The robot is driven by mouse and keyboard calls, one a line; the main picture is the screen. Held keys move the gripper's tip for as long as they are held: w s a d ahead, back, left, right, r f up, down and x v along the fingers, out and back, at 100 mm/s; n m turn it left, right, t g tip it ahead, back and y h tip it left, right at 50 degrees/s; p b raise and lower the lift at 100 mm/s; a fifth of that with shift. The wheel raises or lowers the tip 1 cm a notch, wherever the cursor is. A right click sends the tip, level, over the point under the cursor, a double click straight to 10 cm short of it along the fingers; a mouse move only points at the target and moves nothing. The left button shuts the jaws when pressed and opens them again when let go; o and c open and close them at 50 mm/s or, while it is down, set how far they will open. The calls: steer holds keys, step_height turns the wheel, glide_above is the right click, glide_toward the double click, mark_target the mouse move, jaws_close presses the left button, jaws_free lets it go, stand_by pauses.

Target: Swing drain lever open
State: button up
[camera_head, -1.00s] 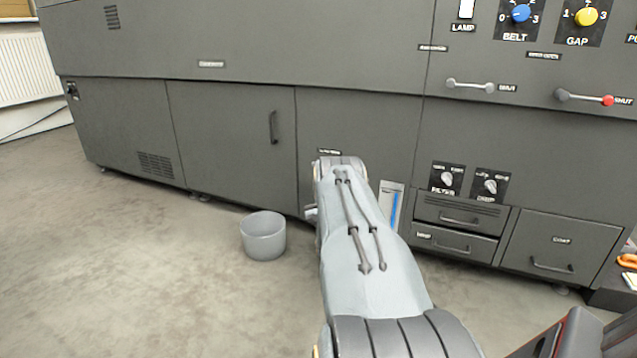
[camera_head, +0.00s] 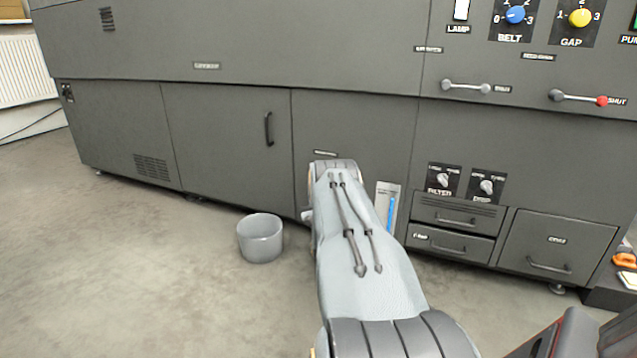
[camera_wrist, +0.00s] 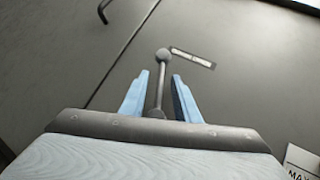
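The drain lever (camera_wrist: 160,78) shows in the wrist view as a thin metal rod with a round grey knob at its far end, standing against the dark machine panel. My gripper (camera_wrist: 159,76) has two pale blue fingers, one on each side of the rod with a gap to each. The knob sits just beyond the fingertips. The fingers are open and not clamped on the rod. In the head view my arm hides the lever and the gripper.
A small label plate (camera_wrist: 193,58) is right of the knob. A grey bucket (camera_head: 260,238) stands on the floor left of my arm. A gauge with a blue strip (camera_head: 388,207) and drawers (camera_head: 455,228) are right of my arm. Floor on the left is clear.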

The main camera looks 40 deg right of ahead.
steer(key=p+v, duration=0.3)
steer(key=v, duration=0.4)
steer(key=shift+s+a+f, duration=0.15)
steer(key=shift+s+f, duration=0.1)
